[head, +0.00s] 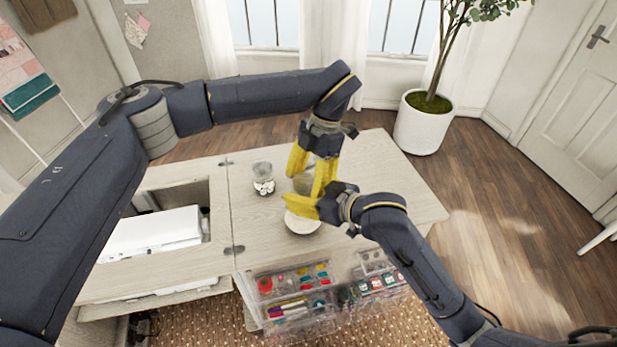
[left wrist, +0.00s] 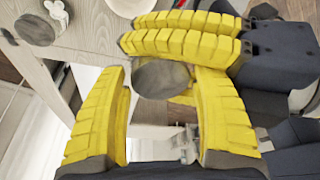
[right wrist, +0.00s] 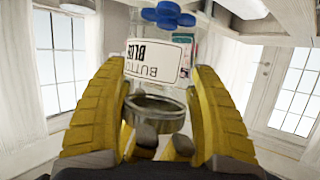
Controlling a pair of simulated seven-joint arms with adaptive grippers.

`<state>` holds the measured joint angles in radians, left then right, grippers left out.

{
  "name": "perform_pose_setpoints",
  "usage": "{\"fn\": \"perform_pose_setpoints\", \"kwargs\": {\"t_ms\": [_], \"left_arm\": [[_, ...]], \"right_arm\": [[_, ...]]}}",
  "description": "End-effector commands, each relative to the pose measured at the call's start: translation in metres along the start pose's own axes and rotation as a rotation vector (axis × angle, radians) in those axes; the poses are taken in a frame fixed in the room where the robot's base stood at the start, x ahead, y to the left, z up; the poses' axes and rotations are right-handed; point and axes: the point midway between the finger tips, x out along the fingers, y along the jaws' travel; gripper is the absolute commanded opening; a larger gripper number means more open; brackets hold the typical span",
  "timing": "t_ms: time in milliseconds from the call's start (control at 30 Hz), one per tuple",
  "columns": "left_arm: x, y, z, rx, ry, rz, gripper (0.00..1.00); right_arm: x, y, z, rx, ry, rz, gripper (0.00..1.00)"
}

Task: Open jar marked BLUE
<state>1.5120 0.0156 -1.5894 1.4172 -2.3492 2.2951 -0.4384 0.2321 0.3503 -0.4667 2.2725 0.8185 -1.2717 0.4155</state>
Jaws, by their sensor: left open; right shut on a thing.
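The jar marked BLUE shows in the right wrist view by its white label (right wrist: 157,60), upside down in the picture, with blue buttons (right wrist: 168,14) near the top edge. A round grey metal lid (right wrist: 155,110) sits between the yellow fingers of my right gripper (right wrist: 155,120), which is shut on it. I cannot tell whether lid and jar still touch. In the left wrist view the lid (left wrist: 162,79) lies between my right gripper's fingers. My left gripper (left wrist: 160,115) is open, its fingers spread on either side near the lid. In the head view my grippers largely hide the jar.
A second glass jar (head: 263,178) with pale buttons stands left of the grippers on the table (head: 250,218). A white bowl (head: 302,222) is just in front. Clear organisers (head: 290,300) with coloured sewing supplies stand at the table's front. The table's right side (head: 400,195) is clear.

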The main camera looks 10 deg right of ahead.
Motion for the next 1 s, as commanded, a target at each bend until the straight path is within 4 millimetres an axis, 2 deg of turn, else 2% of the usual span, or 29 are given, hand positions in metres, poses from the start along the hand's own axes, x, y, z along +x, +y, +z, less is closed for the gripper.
{"fn": "perform_pose_setpoints", "kwargs": {"t_ms": [167,600,700,733,900,1000], "left_arm": [[-0.0001,0.0000,-0.0001,0.000,0.000,0.000,0.66],[-0.0001,0.0001,-0.0001,0.000,0.000,0.000,0.16],[-0.0001,0.0002,-0.0001,0.000,0.000,0.000,0.16],[-0.0001,0.0002,-0.0001,0.000,0.000,0.000,0.53],[-0.0001,0.0002,-0.0001,0.000,0.000,0.000,0.73],[-0.0001,0.0001,-0.0001,0.000,0.000,0.000,0.73]], "right_arm": [[-0.0001,0.0000,-0.0004,0.000,0.001,0.000,0.00],[-0.0001,0.0000,-0.0005,0.000,0.001,0.000,0.00],[-0.0002,0.0000,-0.0005,0.000,0.001,0.000,0.00],[-0.0002,0.0000,-0.0005,0.000,0.001,0.000,0.00],[-0.0002,0.0000,-0.0005,0.000,0.001,0.000,0.00],[-0.0002,0.0000,-0.0005,0.000,0.001,0.000,0.00]]}}
